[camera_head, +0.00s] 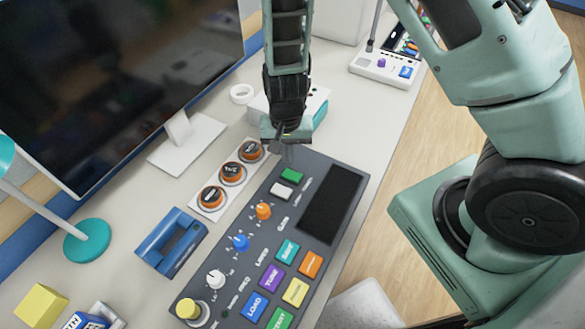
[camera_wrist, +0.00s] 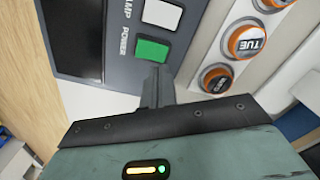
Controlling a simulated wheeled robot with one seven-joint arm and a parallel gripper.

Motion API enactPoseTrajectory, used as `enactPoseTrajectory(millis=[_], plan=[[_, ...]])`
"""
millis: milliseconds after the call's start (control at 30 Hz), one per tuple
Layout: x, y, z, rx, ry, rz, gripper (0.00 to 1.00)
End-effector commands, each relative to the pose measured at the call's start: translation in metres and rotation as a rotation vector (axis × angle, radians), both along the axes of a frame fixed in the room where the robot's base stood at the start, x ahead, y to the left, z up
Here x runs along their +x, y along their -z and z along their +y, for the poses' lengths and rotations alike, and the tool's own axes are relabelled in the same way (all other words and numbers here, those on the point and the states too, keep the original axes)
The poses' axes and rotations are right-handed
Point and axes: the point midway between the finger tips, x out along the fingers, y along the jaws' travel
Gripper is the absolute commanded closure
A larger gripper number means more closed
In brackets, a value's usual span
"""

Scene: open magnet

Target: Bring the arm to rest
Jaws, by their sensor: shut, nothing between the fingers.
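My gripper (camera_head: 280,135) hangs at the far end of the grey control panel (camera_head: 330,200) in the head view, pointing down. In the wrist view my gripper (camera_wrist: 157,78) is shut and empty. Its fingertips are beside the green power button (camera_wrist: 151,50); I cannot tell whether they touch it. The white button (camera_wrist: 162,14) labelled AMP sits beside the green one. In the head view the green button (camera_head: 292,175) shows just in front of my gripper.
A strip with orange-ringed round buttons (camera_head: 232,172) lies left of the panel. A monitor (camera_head: 110,80), blue hole punch (camera_head: 171,242), teal lamp base (camera_head: 88,242) and yellow block (camera_head: 41,305) stand left. A white device (camera_head: 385,67) is at the back. Wooden floor (camera_head: 465,125) lies right.

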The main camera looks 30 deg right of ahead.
Motion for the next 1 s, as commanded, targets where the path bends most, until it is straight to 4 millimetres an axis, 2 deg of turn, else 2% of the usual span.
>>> enactPoseTrajectory(millis=[33,200,767,867,967,1000], plan=[[0.0,-0.008,0.0,0.0,0.0,0.0,1.0],[0.0,-0.019,0.0,0.0,-0.001,0.0,1.0],[0.0,-0.018,0.0,0.0,-0.001,0.0,1.0],[-0.004,-0.029,0.01,0.025,-0.035,0.002,1.0],[-0.016,-0.057,0.031,0.076,-0.125,0.008,1.0],[-0.023,-0.073,0.041,0.101,-0.18,0.009,1.0]])
